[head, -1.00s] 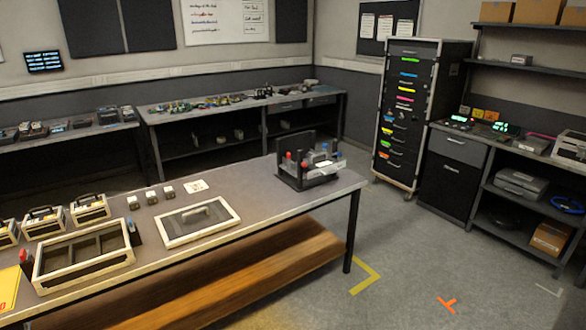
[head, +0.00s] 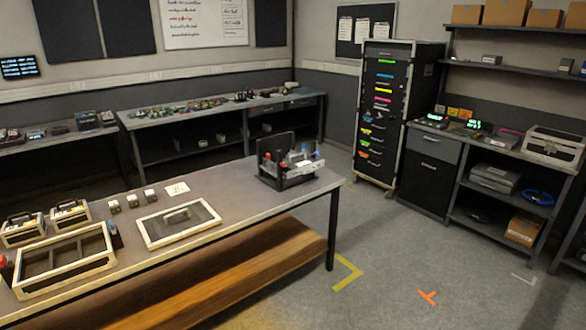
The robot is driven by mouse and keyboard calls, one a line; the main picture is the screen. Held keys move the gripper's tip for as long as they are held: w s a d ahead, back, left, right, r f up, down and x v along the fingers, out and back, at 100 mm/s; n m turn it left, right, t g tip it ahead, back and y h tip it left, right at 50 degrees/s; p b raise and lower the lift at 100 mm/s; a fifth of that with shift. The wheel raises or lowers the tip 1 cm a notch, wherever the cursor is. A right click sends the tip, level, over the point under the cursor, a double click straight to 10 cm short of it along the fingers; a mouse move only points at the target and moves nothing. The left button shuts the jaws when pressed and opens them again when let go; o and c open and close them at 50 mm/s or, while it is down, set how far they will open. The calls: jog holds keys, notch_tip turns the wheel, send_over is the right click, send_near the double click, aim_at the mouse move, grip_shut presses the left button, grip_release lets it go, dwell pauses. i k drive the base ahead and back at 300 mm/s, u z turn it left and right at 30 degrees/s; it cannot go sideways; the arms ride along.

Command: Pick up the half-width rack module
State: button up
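I cannot tell for sure which thing is the half-width rack module. Small grey boxes sit on the wall shelf at the right, one near its left part (head: 491,60) and another at the picture's right edge (head: 566,65). A larger grey flat unit (head: 495,178) lies on the shelf under the right bench. Dark box-like devices (head: 87,120) stand on the back left bench, too small to make out. My gripper is not in view.
A long table (head: 225,190) fills the near left, with an open tray (head: 62,262), a framed lid (head: 178,224) and a dark rack holder (head: 287,165). A tall drawer rack (head: 388,110) stands behind. Grey floor (head: 390,240) is clear at the right.

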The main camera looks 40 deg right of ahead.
aim_at(299, 163)
jog(key=z, duration=0.05)
jog(key=i, duration=0.95)
jog(key=u, duration=0.15)
jog(key=k, duration=0.9)
jog(key=z, duration=0.15)
jog(key=i, duration=0.55)
